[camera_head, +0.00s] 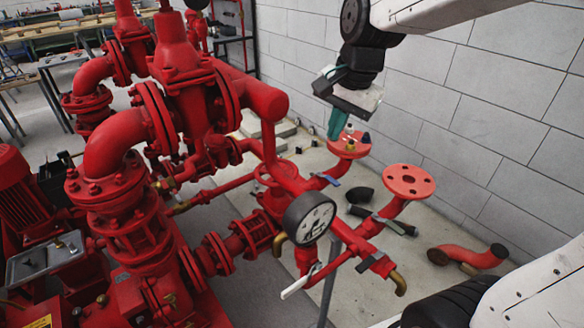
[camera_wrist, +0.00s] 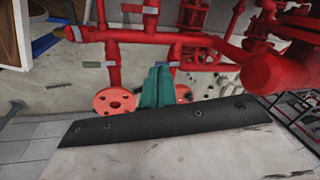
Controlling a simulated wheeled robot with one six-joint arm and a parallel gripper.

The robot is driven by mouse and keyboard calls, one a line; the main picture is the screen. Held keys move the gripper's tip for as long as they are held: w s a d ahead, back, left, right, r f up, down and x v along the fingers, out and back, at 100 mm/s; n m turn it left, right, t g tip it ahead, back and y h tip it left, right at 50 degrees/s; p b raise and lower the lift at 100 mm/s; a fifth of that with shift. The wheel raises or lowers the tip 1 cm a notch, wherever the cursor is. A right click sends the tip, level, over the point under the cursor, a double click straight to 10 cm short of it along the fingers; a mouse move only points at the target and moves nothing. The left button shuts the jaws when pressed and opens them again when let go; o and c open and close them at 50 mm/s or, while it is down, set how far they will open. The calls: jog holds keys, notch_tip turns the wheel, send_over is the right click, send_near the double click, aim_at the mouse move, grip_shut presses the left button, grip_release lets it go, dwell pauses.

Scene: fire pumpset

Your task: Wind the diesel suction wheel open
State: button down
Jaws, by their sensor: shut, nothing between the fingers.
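A red round part that looks like a handwheel (camera_head: 277,172) sits behind the pressure gauge, among the pipes in the middle of the head view. I cannot tell for certain that it is the diesel suction wheel. My gripper (camera_head: 335,124) has teal fingers pointing down, to the right of that part and apart from it. The fingers are just above or behind a red pipe flange (camera_head: 350,148) with small items on it. In the wrist view my gripper (camera_wrist: 157,84) shows shut and empty, in front of a red flange that it partly hides.
A large dial gauge (camera_head: 309,219), a white-handled valve lever (camera_head: 300,282) and a bare red flange (camera_head: 403,181) stand in front. Large red pump pipes (camera_head: 115,150) fill the left. A block wall (camera_head: 470,100) is close on the right. Loose pipe elbows (camera_head: 468,256) lie on the floor.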

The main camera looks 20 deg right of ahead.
jog(key=w+f+m, duration=0.3)
jog(key=w+m, duration=0.1)
jog(key=w, duration=0.3)
jog(key=w+f+m, duration=0.3)
jog(key=w+m, duration=0.1)
jog(key=w, duration=0.4)
jog(key=m+t, duration=0.2)
jog(key=m, duration=1.4)
send_over(291, 167)
jog(key=s, duration=0.7)
notch_tip(291, 167, down, 25)
jog(key=x, duration=1)
jog(key=shift+a, duration=0.2)
jog(key=shift+w+d+n, duration=0.1)
jog(key=shift+w+n, duration=0.2)
jog(key=shift+n, duration=0.4)
jog(key=shift+w+n+y, duration=0.2)
jog(key=shift+n+y, duration=0.1)
jog(key=shift+n, duration=0.1)
